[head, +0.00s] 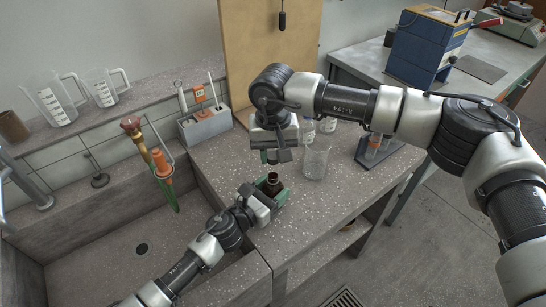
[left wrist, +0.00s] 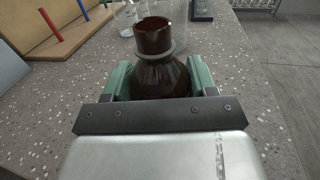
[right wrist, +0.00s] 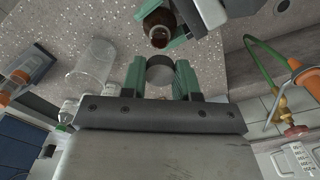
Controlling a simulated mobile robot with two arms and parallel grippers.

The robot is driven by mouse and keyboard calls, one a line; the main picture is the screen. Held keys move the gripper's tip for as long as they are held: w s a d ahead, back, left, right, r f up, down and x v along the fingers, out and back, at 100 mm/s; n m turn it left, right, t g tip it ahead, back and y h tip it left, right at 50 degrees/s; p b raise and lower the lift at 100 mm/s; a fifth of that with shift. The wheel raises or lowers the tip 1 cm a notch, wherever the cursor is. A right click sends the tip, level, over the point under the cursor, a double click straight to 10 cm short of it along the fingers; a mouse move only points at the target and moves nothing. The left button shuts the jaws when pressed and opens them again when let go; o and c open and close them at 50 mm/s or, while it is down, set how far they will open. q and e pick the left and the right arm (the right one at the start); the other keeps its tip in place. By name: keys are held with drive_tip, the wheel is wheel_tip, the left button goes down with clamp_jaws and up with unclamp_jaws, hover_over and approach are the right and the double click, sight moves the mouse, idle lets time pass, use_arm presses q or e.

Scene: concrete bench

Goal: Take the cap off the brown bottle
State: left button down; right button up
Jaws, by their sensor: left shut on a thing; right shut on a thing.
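The brown bottle (head: 272,180) stands upright at the bench edge by the sink, its neck open. My left gripper (head: 269,190) is shut around its body. In the left wrist view the bottle (left wrist: 153,42) shows its bare neck and collar between the green fingers. My right gripper (head: 277,155) is above the bottle, fingers pointing down. In the right wrist view it is shut on the dark round cap (right wrist: 160,70), held between the green fingertips and apart from the bottle mouth (right wrist: 160,32). The cap is hard to make out in the head view.
A clear glass beaker (head: 316,160) stands on the bench just right of the bottle. Small white-labelled bottles (head: 307,130) and a tube rack (head: 374,150) are behind and right of it. The sink (head: 130,235) lies to the left. Bench space in front of the beaker is clear.

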use_arm(q)
drive_tip(key=shift+c, duration=1.2)
unclamp_jaws()
